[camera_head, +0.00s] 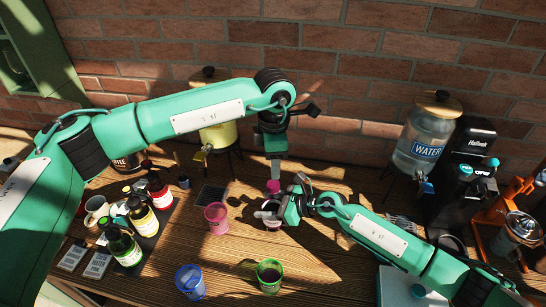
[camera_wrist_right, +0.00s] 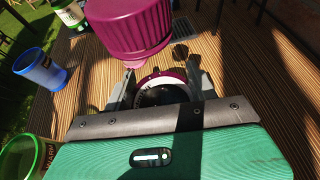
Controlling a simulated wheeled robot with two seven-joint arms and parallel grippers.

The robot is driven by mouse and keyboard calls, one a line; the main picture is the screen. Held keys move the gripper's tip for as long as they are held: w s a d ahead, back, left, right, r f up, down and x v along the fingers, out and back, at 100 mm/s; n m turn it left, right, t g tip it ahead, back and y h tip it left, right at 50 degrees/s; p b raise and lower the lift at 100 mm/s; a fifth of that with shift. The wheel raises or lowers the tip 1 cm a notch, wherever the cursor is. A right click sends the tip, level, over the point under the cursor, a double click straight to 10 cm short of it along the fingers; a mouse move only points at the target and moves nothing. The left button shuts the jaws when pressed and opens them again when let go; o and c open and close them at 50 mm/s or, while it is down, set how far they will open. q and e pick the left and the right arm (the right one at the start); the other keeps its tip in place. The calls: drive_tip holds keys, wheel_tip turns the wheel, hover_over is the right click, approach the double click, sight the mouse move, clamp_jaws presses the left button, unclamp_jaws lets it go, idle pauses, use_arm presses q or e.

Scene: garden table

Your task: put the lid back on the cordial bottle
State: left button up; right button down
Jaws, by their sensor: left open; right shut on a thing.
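The cordial bottle (camera_head: 270,216) stands upright on the wooden table, partly hidden by my right gripper (camera_head: 288,208). That gripper is shut around the bottle from the right. My left gripper (camera_head: 273,174) is open, pointing down just above the lid.
A pink cup (camera_head: 216,218) stands left of the bottle; a blue cup (camera_head: 190,281) and a green cup (camera_head: 269,276) stand in front. Several bottles stand on a dark tray (camera_head: 152,240) at left. A water dispenser (camera_head: 428,140) and a black machine (camera_head: 468,165) stand at right.

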sight(273, 184)
use_arm(q)
drive_tip(key=n, duration=0.4)
drive_tip(key=shift+r+n, duration=0.2)
drive_tip(key=shift+n, duration=0.2)
drive_tip(key=n, duration=0.5)
drive_tip(key=shift+a+r, duration=0.1)
drive_tip(key=shift+r, duration=0.05)
drive_tip(key=shift+f, duration=4)
